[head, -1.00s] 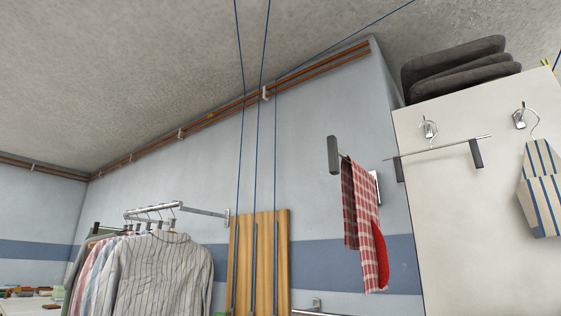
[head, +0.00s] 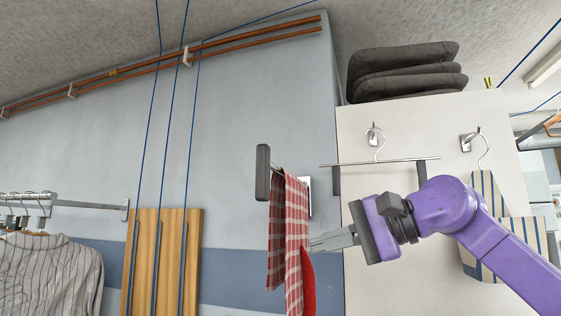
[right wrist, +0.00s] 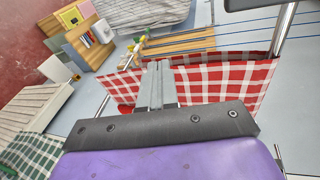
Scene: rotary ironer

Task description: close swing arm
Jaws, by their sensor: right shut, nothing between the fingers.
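The swing arm (head: 263,172) sticks out from the blue-grey wall in the head view, with a dark grey pad on its free end. A red-and-white checked cloth (head: 277,245) hangs over it and hides most of its bar. My right gripper (head: 314,243) is shut and empty, its fingertips at the right edge of the cloth in the picture. I cannot tell whether they touch it. In the right wrist view, the shut fingers (right wrist: 157,68) point toward the checked cloth (right wrist: 225,88), which spreads on both sides of them. My left gripper is not in view.
A white cabinet (head: 375,125) with dark folded pads (head: 405,72) on top stands to the right. A rail (head: 385,162) and hooks are on its face. A wooden board (head: 148,260) and a striped shirt (head: 50,270) are to the left. Blue cords run up the wall.

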